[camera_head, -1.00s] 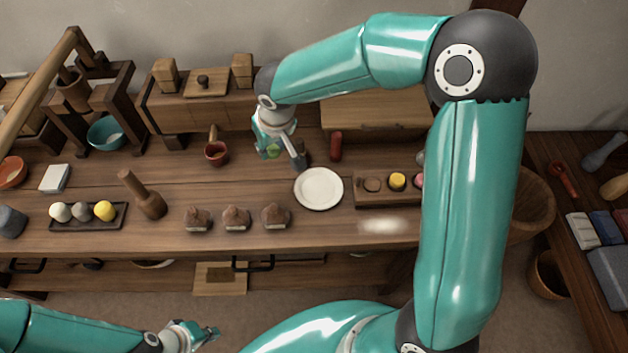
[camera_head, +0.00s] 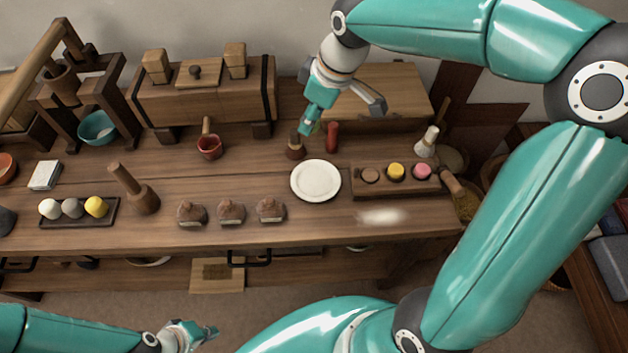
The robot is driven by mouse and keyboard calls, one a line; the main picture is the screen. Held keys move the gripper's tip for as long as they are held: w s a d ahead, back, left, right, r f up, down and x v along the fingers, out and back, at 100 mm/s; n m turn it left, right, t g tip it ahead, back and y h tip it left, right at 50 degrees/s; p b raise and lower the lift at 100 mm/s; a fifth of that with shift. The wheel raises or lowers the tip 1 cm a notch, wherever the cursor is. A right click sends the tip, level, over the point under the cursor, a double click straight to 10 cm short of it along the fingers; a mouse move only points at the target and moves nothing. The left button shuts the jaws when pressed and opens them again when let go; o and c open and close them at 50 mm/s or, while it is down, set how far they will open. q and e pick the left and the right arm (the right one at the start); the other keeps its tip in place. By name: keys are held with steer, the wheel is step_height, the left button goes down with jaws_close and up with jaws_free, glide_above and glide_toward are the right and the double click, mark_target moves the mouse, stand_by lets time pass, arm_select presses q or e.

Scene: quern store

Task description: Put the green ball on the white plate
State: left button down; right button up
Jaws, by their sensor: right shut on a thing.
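The white plate (camera_head: 316,181) lies empty on the wooden bench, right of its middle. My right gripper (camera_head: 316,127) is above the back of the bench, behind the plate and apart from it. It is shut on the green ball (camera_head: 314,129), which shows only as a small green patch, mostly hidden by the finger. My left gripper (camera_head: 204,335) is low in front of the bench, far from the plate; its finger gap is not clear.
A red cylinder (camera_head: 332,136) and a small brown bottle (camera_head: 296,147) stand behind the plate. A wooden tray (camera_head: 378,189) with yellow and pink pieces is to its right. Three brown stamps (camera_head: 231,211) sit left of it. A dark tray (camera_head: 77,222) holds three balls.

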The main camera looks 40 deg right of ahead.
mark_target(312, 180)
steer(key=shift+s+d+r+n, duration=0.2)
steer(key=shift+s+r+n, duration=0.05)
steer(key=shift+s+n, duration=0.15)
steer(key=shift+s+f, duration=0.1)
step_height(312, 180, down, 19)
steer(key=shift+f+b, duration=0.15)
steer(key=shift+b, duration=1.1)
steer(key=shift+f, duration=0.1)
steer(key=o, duration=0.9)
steer(key=shift+c, duration=0.2)
